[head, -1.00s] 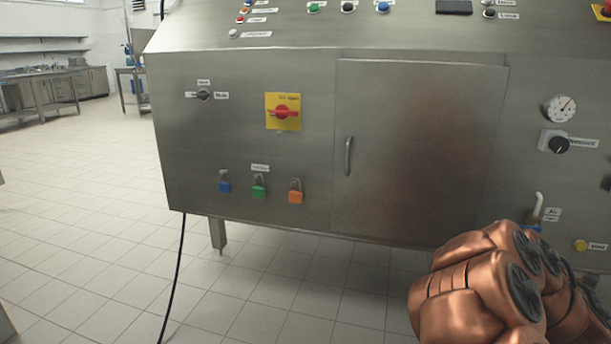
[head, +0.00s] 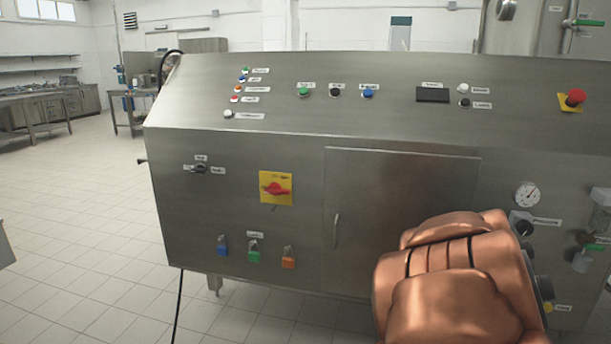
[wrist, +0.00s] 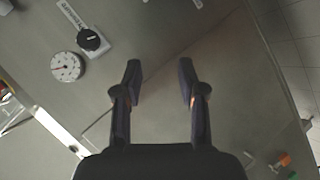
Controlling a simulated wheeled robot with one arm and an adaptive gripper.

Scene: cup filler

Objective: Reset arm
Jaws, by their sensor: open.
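My copper-coloured arm (head: 455,280) is folded up at the lower right of the head view, in front of the steel machine (head: 235,125). My gripper is hidden in the head view. In the wrist view, my gripper (wrist: 160,80) has its two dark fingers apart with nothing between them. The fingers face the machine's steel front, which also shows in the wrist view (wrist: 150,35). A gap seems to lie between fingertips and panel, but I cannot tell how wide.
The machine carries a closed door (head: 400,185), a red rotary switch on a yellow plate (head: 276,188), a gauge (head: 527,194), a black knob (head: 522,227) and a red emergency button (head: 575,97). Open tiled floor (head: 90,230) lies to the left.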

